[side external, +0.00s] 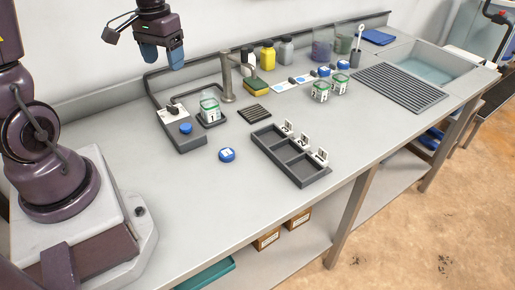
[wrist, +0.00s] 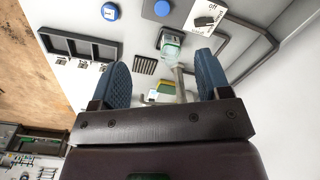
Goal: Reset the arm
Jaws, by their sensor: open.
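My gripper (side external: 162,55) hangs high above the back of the bench in the side external view. In the wrist view my gripper (wrist: 160,88) shows two blue ridged fingers spread wide apart with nothing between them touching either one. The bench top lies well below the fingers. A jar marked 1 (side external: 210,107) stands under a tap spout (side external: 228,82), and it also shows in the wrist view (wrist: 171,44). A loose blue lid (side external: 227,155) lies on the bench in front of it.
A grey control box (side external: 180,130) with a blue button stands left of the jar. A three-compartment tray (side external: 291,157) is empty. Two more jars (side external: 321,91), bottles (side external: 267,56) and a sponge (side external: 256,86) stand farther back. A sink (side external: 430,66) is at the right. The front-left bench is clear.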

